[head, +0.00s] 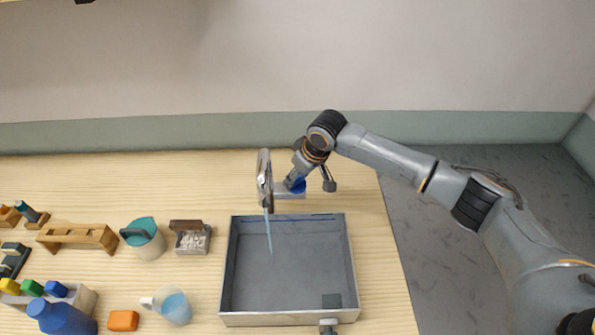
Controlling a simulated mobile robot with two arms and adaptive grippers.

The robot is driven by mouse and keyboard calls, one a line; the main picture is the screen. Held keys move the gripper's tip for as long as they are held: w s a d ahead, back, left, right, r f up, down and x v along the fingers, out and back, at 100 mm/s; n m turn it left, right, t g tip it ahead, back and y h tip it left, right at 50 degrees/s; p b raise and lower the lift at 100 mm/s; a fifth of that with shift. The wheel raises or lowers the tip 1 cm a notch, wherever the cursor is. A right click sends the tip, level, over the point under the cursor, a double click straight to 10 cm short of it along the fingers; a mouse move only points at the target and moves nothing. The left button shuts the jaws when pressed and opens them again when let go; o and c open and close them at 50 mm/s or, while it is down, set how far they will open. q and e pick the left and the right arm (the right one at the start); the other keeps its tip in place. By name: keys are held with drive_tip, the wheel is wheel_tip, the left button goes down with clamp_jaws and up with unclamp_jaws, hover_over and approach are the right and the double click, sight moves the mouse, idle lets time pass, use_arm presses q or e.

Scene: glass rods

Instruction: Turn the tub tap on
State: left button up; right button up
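The grey tub (232,275) stands on the wooden table, open at the top. The tap (264,172) rises behind its back edge, with its spout over the tub. A thin light-blue stream (269,236) runs down from the spout into the tub. A blue handle (298,186) shows at the tap's base, partly covered by my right gripper (295,181). My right arm reaches in from the right and the gripper is at the handle. Whether its fingers are closed on the handle is hidden. My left gripper is out of view.
Left of the tub are a teal-topped pot (146,240), a box of white pieces (192,239), a jug (172,306), an orange block (123,320), a blue bottle (62,317) and a wooden rack (77,238). The table's right strip is clear.

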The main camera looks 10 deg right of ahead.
drive_tip(key=shift+n+g+y, duration=0.3)
drive_tip(key=shift+n, duration=0.7)
drive_tip(key=shift+w+d+n+y, duration=0.1)
drive_tip(key=shift+n+y, duration=0.2)
drive_tip(key=shift+n, duration=0.6)
drive_tip(key=n+g+b, duration=0.1)
drive_tip(key=n, duration=0.1)
drive_tip(key=n+b, duration=0.1)
drive_tip(key=n, duration=0.1)
drive_tip(key=shift+w+f+g+y, duration=0.1)
drive_tip(key=shift+g+y, duration=0.3)
drive_tip(key=shift+n+g+b, duration=0.3)
drive_tip(key=shift+n+b, duration=0.25)
drive_tip(key=shift+n, duration=0.25)
drive_tip(key=o, duration=1.1)
drive_tip(key=shift+o, duration=0.2)
drive_tip(key=w+v, duration=0.1)
drive_tip(key=v, duration=1.1)
drive_tip(key=shift+s, duration=0.4)
